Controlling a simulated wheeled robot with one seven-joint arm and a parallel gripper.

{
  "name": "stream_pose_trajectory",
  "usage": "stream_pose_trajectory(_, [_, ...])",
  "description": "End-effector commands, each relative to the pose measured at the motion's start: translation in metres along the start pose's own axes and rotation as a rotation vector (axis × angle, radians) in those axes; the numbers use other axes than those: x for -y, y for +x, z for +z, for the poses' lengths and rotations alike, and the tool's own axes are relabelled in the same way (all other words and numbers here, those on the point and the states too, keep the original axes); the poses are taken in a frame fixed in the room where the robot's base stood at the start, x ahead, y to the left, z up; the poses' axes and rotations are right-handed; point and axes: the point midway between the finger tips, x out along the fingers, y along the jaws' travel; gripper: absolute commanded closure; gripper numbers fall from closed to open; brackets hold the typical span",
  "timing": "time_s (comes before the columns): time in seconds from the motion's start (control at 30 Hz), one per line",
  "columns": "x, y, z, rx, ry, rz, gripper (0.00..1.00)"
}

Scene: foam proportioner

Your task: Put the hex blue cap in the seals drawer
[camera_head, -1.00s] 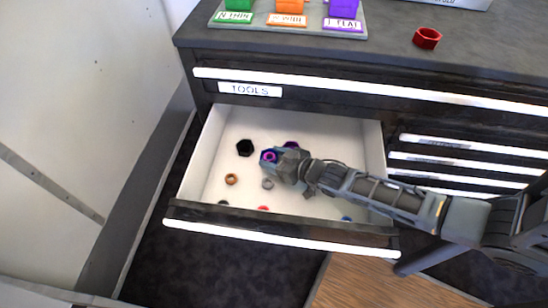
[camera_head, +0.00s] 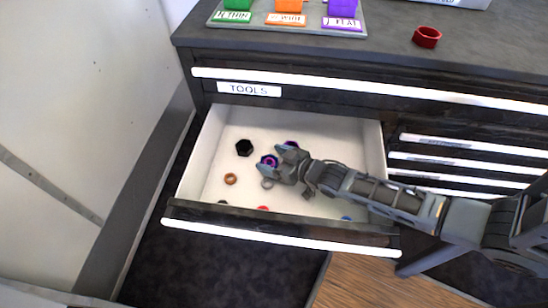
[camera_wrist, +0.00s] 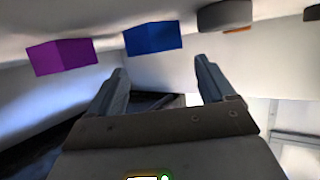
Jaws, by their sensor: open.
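The blue hex piece (camera_wrist: 154,38) lies on the drawer floor in the wrist view, ahead of the gap between my fingertips. A purple piece (camera_wrist: 62,56) lies left of the blue one there. The open drawer's own label is not visible, so I cannot tell which drawer it is.
A black hex piece (camera_head: 244,147), an orange ring (camera_head: 230,179), a grey ring (camera_head: 267,183) and other small pieces lie around. The TOOLS drawer (camera_head: 325,92) above is shut. Narrow drawers (camera_head: 460,156) are at right.

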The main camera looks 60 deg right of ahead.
Motion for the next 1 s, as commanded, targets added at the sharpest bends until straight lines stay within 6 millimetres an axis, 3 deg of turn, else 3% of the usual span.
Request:
stream_pose_trajectory(0.03, [0.006,0.002,0.012,0.018,0.004,-0.009,0.18])
stream_pose_trajectory(0.2, [0.006,-0.004,-0.003,0.017,0.004,-0.009,0.18])
stream_pose_trajectory(0.63, [0.001,-0.096,-0.007,0.014,0.002,-0.001,0.18])
stream_pose_trajectory(0.8, [0.001,-0.116,-0.006,0.013,0.001,-0.002,0.18])
stream_pose_trajectory(1.0, [0.002,-0.124,-0.005,0.011,0.001,-0.004,0.18])
